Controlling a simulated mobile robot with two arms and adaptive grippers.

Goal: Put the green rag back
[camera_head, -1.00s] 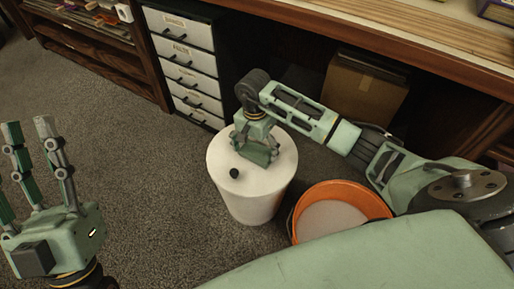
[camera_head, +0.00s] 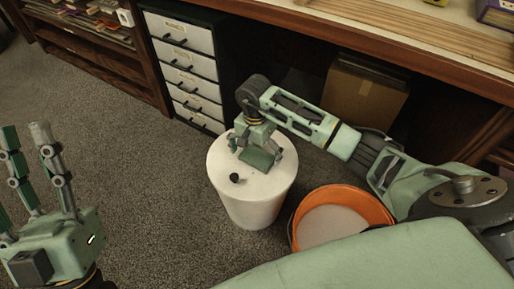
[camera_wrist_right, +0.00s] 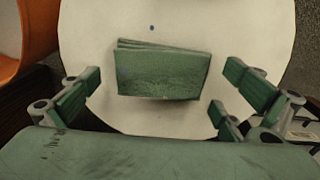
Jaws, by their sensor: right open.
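The green rag (camera_head: 257,159) lies folded flat on top of a round white stand (camera_head: 225,160). In the right wrist view the rag (camera_wrist_right: 165,75) shows its stacked layers, with the stand's pale top (camera_wrist_right: 190,120) around it. My right gripper (camera_head: 257,148) is open just above the rag, with fingers spread on both sides of it. In the right wrist view clear gaps separate the fingers from the rag. My left gripper (camera_head: 32,150) is at the left edge, away from the stand, with its fingers apart and nothing between them.
An orange bucket (camera_head: 345,197) stands to the right. A white drawer unit (camera_head: 185,60) and a wooden workbench (camera_head: 375,30) are behind. The carpet (camera_head: 120,140) to the left is clear.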

